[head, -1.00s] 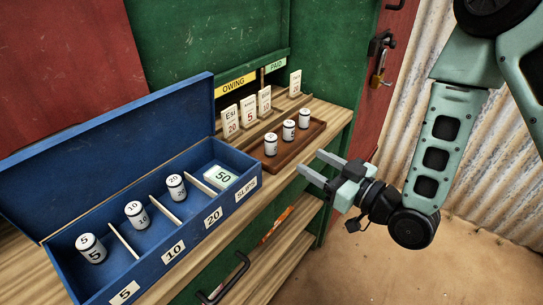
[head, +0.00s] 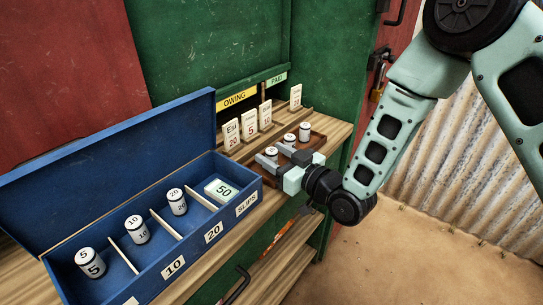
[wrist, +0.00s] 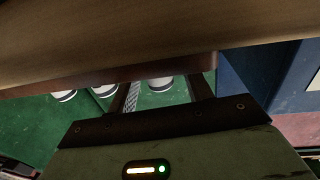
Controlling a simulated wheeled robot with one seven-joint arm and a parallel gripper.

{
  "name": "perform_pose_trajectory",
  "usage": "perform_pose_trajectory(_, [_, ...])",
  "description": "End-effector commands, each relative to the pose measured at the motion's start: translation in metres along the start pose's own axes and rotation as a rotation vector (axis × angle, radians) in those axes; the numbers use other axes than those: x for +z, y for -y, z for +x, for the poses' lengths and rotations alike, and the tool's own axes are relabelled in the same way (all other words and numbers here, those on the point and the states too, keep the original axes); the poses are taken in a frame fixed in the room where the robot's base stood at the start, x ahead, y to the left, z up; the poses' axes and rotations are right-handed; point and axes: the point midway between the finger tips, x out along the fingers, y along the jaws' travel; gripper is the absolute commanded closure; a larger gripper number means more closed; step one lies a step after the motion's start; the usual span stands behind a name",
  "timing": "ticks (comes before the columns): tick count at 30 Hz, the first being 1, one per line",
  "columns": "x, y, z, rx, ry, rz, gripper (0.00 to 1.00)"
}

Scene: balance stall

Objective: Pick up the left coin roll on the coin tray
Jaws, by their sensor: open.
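The brown coin tray (head: 321,141) stands on the wooden counter with three white coin rolls with dark bands in a row. The left coin roll (head: 271,152) is at the near end, partly hidden by my gripper. The middle roll (head: 289,138) and the right roll (head: 304,129) stand upright behind it. My gripper (head: 275,157) is open at the tray, its fingers on either side of the left roll. In the wrist view, one roll (wrist: 160,84) shows between the fingers, and the other two rolls (wrist: 65,96) are to the left. Contact cannot be told.
Several upright cards (head: 249,124) stand behind the tray under the OWING and PAID labels. Free floor lies at the right.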

Motion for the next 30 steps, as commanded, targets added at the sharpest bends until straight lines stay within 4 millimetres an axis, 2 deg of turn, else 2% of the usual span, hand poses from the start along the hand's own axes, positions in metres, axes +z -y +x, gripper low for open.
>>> perform_pose_trajectory(3, [0.000, 0.000, 0.011, 0.000, 0.000, 0.001, 0.50])
perform_pose_trajectory(10, [0.001, 0.000, 0.012, 0.001, 0.001, 0.001, 0.50])
perform_pose_trajectory(11, [0.001, 0.000, 0.012, 0.001, 0.001, 0.001, 0.53])
perform_pose_trajectory(16, [0.001, 0.000, 0.012, 0.000, 0.001, 0.001, 1.00])
perform_pose_trajectory(25, [-0.001, 0.000, 0.012, 0.000, -0.001, 0.000, 1.00])
perform_pose_trajectory(30, [-0.011, 0.000, 0.013, 0.001, -0.003, -0.001, 1.00])
